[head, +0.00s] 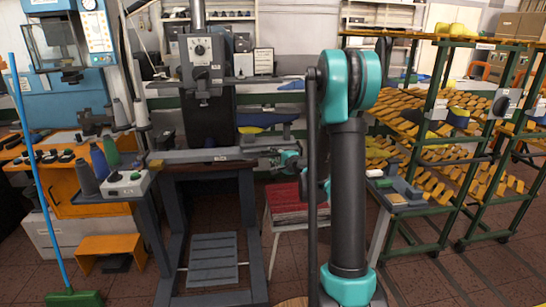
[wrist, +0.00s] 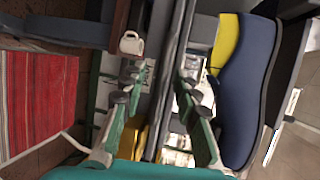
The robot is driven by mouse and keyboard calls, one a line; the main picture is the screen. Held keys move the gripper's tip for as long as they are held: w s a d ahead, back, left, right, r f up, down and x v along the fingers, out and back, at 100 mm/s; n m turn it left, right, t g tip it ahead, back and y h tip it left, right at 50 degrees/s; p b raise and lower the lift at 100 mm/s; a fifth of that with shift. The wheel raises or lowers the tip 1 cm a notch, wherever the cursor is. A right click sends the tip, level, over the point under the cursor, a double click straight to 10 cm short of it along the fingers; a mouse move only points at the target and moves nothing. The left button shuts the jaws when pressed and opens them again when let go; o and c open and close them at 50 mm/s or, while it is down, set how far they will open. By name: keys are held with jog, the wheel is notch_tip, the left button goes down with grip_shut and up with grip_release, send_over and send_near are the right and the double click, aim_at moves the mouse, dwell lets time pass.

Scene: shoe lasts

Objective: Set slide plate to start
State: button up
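The machine (head: 207,92) stands at the centre-left of the head view. A long grey horizontal plate (head: 190,156), probably the slide plate, crosses the front of its dark stand, with a dark strip beneath. My gripper (head: 272,153) is beside the plate's right end, partly behind my arm. In the wrist view, my gripper (wrist: 160,73) has its two green fingers spread apart. A long dark bar (wrist: 170,70) runs lengthwise between them; I cannot tell whether it touches either finger. A small white piece (wrist: 131,43) shows just beyond the left fingertip.
A blue and yellow shoe last (wrist: 243,90) lies close to the right finger. A red stack (head: 298,203) stands below my gripper. A workbench with spools and a control box (head: 125,184) is left. Racks of yellow lasts (head: 447,190) fill the right.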

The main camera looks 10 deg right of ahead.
jog(key=shift+w, duration=0.1)
jog(key=shift+c, duration=0.5)
grip_shut()
jog(key=shift+a, duration=0.15)
